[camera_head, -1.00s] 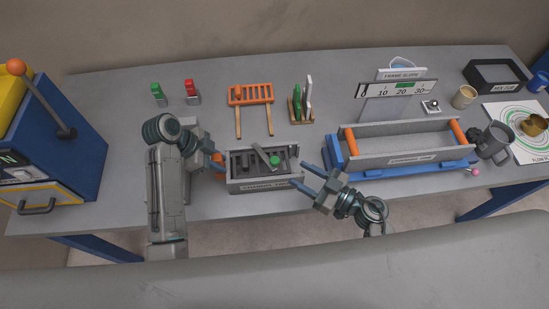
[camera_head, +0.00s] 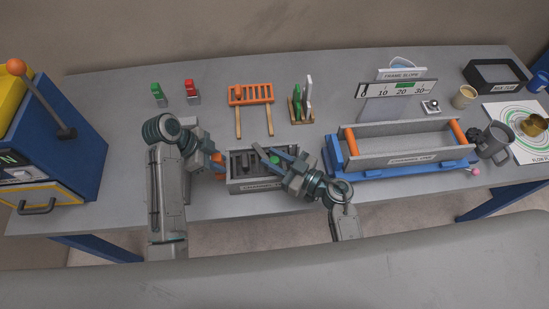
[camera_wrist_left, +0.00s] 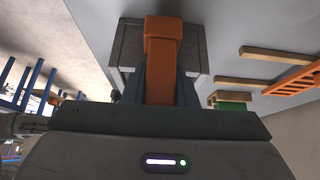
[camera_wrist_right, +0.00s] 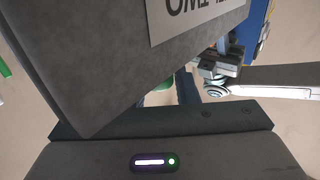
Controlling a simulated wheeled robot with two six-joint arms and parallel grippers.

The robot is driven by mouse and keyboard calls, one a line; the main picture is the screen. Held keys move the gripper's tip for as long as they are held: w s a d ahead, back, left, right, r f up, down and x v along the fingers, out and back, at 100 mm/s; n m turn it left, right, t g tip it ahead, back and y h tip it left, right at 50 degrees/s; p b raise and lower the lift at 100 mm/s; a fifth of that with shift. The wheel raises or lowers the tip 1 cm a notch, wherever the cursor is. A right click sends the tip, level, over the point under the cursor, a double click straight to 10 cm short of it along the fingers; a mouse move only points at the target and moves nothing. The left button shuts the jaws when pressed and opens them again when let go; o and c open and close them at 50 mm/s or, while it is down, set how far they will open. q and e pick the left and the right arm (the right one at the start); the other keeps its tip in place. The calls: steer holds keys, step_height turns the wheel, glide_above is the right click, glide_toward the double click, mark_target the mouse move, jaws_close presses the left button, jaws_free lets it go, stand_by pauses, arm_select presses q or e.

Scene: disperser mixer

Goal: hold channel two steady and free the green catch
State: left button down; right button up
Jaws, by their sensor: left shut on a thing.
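Channel two (camera_head: 262,185) is a short grey trough with a front label, standing near the table's front edge. My left gripper (camera_head: 218,160) is shut on the orange handle at its left end, and the left wrist view shows the handle (camera_wrist_left: 162,50) between both fingers. The green catch (camera_head: 275,160) is a green knob on top of the channel, partly covered by my right gripper. My right gripper (camera_head: 272,153) is over the channel with its fingers apart, around or beside the knob. In the right wrist view, the channel's wall (camera_wrist_right: 100,70) hides one finger and most of the green knob (camera_wrist_right: 164,86).
Channel one (camera_head: 400,153) stands on a blue frame just right of my right gripper. Behind are an orange rack (camera_head: 250,95), a wooden holder (camera_head: 300,110) with upright pieces, and small green and red blocks. A blue machine (camera_head: 60,165) is at the left.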

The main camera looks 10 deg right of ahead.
jaws_close()
steer(key=shift+w+d+n+g+y, duration=0.3)
steer(key=shift+n+g+y, duration=0.1)
steer(key=shift+g, duration=0.15)
steer(key=shift+w+d+n+g+y, duration=0.15)
steer(key=shift+d+n+g+y, duration=0.2)
steer(key=shift+g, duration=0.2)
steer(key=shift+a, duration=0.1)
steer(key=o, duration=0.5)
jaws_free()
steer(key=shift+s, duration=0.1)
steer(key=v, duration=1.2)
